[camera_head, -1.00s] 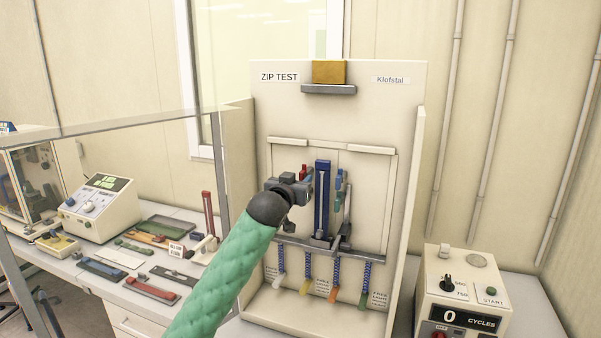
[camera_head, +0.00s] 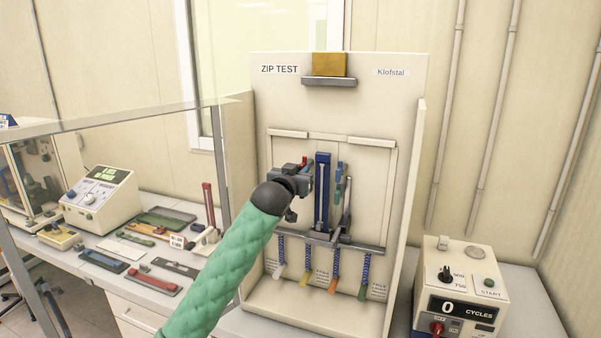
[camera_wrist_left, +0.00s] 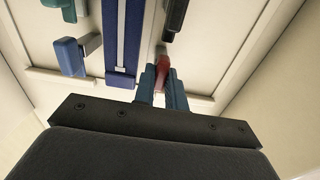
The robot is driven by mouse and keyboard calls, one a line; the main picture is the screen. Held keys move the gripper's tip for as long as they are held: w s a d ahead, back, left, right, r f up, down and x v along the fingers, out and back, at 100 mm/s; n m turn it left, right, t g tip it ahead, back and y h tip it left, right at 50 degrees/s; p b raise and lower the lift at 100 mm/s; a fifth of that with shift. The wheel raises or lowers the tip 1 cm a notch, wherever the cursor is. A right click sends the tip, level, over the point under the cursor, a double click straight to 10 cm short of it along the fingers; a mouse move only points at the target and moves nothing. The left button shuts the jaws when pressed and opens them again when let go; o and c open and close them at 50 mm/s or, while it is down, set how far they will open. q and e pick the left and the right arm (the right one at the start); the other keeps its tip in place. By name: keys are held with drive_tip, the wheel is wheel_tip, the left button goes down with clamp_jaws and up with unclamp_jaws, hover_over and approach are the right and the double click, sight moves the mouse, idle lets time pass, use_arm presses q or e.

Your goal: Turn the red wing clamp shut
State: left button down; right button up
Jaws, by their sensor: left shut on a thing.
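The red wing clamp (camera_wrist_left: 162,72) sits between the two fingers of my left gripper (camera_wrist_left: 161,88) in the left wrist view. The gripper is shut on it. In the head view my left gripper (camera_head: 308,175) is at the front of the zip test rig (camera_head: 375,115), just left of the blue upright strip (camera_head: 322,195). Only a little of the red clamp (camera_head: 304,161) shows there; the gripper hides the rest, so its exact turn cannot be told. My right gripper is not in view.
A blue clamp (camera_wrist_left: 70,56) stands across the strip in the wrist view. Below, several coloured pulls hang from a grey bar (camera_head: 330,241). A cycles counter box (camera_head: 460,290) stands at right. A bench (camera_head: 125,285) with tools lies behind a clear screen at left.

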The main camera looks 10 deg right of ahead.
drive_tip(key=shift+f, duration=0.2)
use_arm(q)
drive_tip(key=m+b, duration=0.2)
drive_tip(key=m, duration=0.4)
drive_tip(key=m+b, duration=0.3)
drive_tip(key=m, duration=0.3)
drive_tip(key=m+b, duration=0.2)
drive_tip(key=m, duration=0.4)
drive_tip(key=shift+s+d+f, duration=0.1)
drive_tip(key=shift+d+f, duration=0.05)
drive_tip(key=shift+f, duration=0.1)
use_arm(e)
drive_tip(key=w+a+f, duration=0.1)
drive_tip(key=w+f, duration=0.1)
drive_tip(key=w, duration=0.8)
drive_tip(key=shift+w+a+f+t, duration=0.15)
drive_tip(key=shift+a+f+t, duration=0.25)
use_arm(q)
drive_tip(key=c, duration=1.4)
unclamp_jaws()
drive_tip(key=shift+c, duration=0.2)
